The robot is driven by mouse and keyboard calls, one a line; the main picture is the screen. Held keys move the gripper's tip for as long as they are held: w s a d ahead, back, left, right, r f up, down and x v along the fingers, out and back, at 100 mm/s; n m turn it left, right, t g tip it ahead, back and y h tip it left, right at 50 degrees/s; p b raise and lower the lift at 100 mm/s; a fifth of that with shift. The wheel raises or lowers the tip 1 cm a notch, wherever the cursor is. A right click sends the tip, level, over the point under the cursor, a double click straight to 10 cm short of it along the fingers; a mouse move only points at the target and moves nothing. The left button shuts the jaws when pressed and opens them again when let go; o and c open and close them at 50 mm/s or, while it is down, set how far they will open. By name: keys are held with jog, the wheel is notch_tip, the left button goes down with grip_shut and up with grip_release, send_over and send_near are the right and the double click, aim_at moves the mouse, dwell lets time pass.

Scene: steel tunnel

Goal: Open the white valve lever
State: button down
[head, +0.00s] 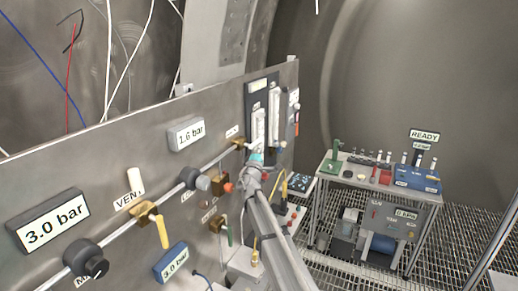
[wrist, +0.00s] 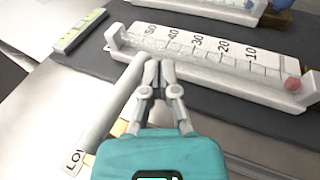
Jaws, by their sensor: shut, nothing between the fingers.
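A long white lever (wrist: 112,110) lies diagonally at the left of the wrist view, with a bit of brass showing beside its lower part. A label starting "LO" (wrist: 73,162) is at its lower end. My gripper (wrist: 157,66) is shut and empty, its fingertips just right of the lever's upper end. I cannot tell whether they touch it. In the head view my gripper (head: 256,150) is at the far part of the steel panel, beside a small brass valve (head: 238,144); the lever is hard to make out there.
A flowmeter (wrist: 215,62) with a numbered scale and a red ball is just beyond my fingertips. The panel (head: 70,160) carries gauges, a yellow lever (head: 163,232) and a black knob (head: 84,256). A bench (head: 375,185) stands at right above open grating.

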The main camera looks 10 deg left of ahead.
notch_tip(320, 180, down, 14)
jog(key=s+d+b, duration=0.1)
jog(key=d+b, duration=0.1)
jog(key=b, duration=1.1)
jog(key=shift+d+r, duration=0.2)
jog(key=shift+d, duration=0.1)
jog(key=s+d+f+m+g+h, duration=0.3)
jog(key=s+d+f+m+g, duration=0.15)
jog(key=d, duration=0.55)
jog(key=s+d+f+m+g+h, duration=0.3)
jog(key=s+d+f+m+g, duration=0.15)
jog(key=d, duration=0.45)
jog(key=s+d+f+m+g+h, duration=0.2)
jog(key=s+d+f+m+g, duration=0.3)
jog(key=d, duration=0.5)
jog(key=s+d+f+m+g+y, duration=0.2)
jog(key=s+f, duration=0.2)
jog(key=s, duration=0.3)
jog(key=s+d+f+m+g+y, duration=0.1)
jog(key=s+d+f+g+y, duration=0.2)
jog(key=s, duration=0.4)
jog(key=s+a+f+g+y, duration=0.1)
jog(key=s+a+f+y, duration=0.1)
jog(key=s, duration=0.4)
jog(key=s+a+f+g+y, duration=0.2)
jog(key=s+y, duration=0.1)
jog(key=s, duration=0.3)
jog(key=shift+s+a+f+m, duration=0.15)
jog(key=shift+a+f+m, duration=0.2)
jog(key=shift+a+m, duration=0.05)
